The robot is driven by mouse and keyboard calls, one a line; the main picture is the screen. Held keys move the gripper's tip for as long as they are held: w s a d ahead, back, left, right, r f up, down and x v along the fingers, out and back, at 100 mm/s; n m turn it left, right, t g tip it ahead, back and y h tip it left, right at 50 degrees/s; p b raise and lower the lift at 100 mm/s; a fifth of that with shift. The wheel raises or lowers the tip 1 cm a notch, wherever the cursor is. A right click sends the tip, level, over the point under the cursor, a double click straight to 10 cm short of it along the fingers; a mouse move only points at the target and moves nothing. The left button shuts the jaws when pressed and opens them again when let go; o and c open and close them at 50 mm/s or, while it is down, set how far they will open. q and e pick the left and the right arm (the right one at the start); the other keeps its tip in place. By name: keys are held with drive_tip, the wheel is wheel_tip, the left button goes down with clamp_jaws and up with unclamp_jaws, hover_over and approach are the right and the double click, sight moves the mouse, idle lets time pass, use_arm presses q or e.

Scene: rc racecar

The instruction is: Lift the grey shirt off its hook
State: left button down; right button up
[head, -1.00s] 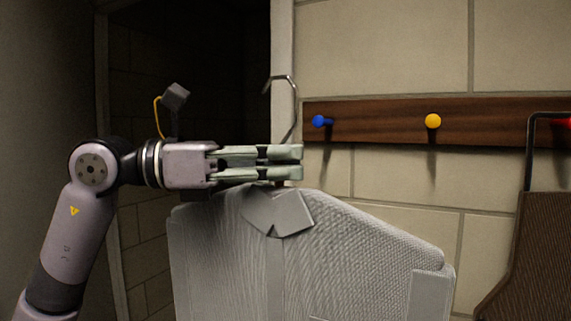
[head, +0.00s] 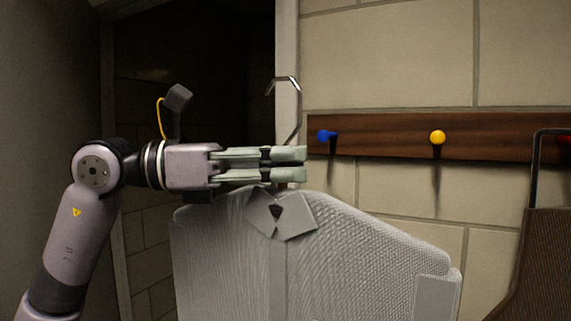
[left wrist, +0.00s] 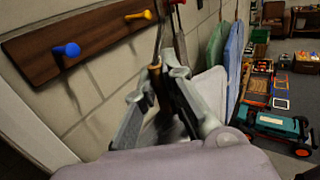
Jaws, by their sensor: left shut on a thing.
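The grey shirt (head: 370,260) hangs on a hanger in the lower middle of the head view, its collar just under my left gripper (head: 305,165). My left gripper is shut on the hanger's neck. The metal hanger hook (head: 297,92) rises above the fingers and is empty, apart from the pegs. It stands left of and above the blue peg (head: 326,136). In the left wrist view the left fingers (left wrist: 165,75) close around the hanger stem, and the blue peg (left wrist: 68,50) is at the upper left. My right gripper is not in view.
A wooden peg rail (head: 380,138) runs along the block wall with a yellow peg (head: 437,137). A brown garment (head: 540,260) hangs at the right edge. A dark doorway (head: 200,60) lies behind my left arm. A teal wheeled vehicle (left wrist: 275,125) is on the floor.

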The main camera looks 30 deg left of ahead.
use_arm(q)
drive_tip(key=s+b, duration=0.2)
drive_tip(key=s, duration=0.6)
drive_tip(key=shift+s, duration=0.35)
idle(0.5)
drive_tip(key=shift+d, duration=0.15)
idle(0.4)
